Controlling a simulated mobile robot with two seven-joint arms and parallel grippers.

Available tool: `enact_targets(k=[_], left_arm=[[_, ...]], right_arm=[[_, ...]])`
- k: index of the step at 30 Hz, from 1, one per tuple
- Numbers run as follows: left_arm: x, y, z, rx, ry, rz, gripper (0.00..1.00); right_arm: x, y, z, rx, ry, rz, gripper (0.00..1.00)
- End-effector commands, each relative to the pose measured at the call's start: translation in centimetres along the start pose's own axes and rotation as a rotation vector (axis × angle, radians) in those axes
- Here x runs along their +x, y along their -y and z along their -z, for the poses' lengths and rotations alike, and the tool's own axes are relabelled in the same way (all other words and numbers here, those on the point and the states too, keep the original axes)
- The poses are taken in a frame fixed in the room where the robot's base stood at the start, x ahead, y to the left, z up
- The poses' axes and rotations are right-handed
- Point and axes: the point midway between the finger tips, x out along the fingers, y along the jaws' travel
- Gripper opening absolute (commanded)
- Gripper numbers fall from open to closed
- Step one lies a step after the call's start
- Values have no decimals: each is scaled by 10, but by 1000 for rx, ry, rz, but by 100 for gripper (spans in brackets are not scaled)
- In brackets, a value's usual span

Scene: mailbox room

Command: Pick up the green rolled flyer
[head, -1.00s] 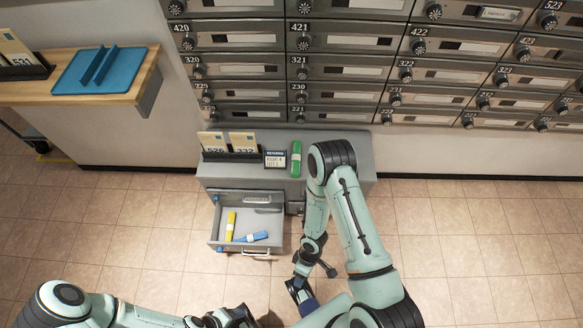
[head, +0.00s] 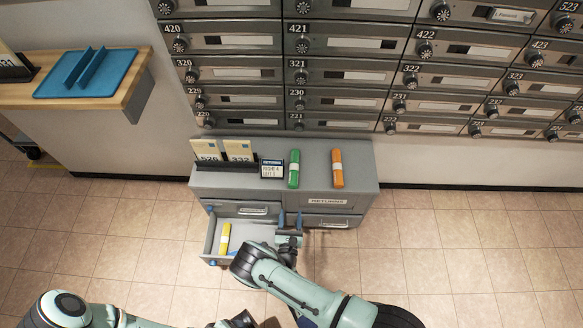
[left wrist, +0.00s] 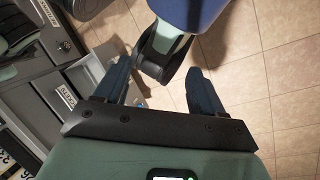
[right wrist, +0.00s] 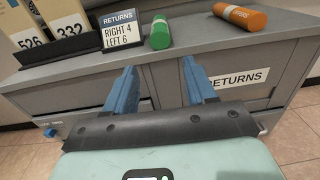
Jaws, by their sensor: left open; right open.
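The green rolled flyer (head: 293,169) lies on top of the grey cabinet (head: 229,183), between the small returns sign (head: 271,168) and the orange rolled flyer (head: 337,168). In the right wrist view the green flyer (right wrist: 160,34) shows its near end at the cabinet's front edge. My right gripper (head: 291,218) is open and empty in front of the cabinet, below and short of the green flyer; its fingers also show in the right wrist view (right wrist: 158,80). My left gripper (left wrist: 162,78) is open and empty, away from the cabinet top; part of my other arm shows between its fingers.
An open drawer (head: 209,240) holds a yellow rolled flyer (head: 225,237); my right arm hides part of the drawer. A holder with envelopes (head: 207,150) stands left of the sign. Mailboxes (head: 340,75) rise behind. Floor to the right is clear.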

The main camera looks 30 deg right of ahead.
Motion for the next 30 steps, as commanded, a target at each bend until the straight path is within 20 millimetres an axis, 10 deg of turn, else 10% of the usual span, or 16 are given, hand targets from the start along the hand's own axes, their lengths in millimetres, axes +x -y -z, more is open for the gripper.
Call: enact_targets(k=[30], left_arm=[[33, 11, 47, -7, -122, 1, 69]], right_arm=[[110, -2, 1, 1, 5, -5, 55]])
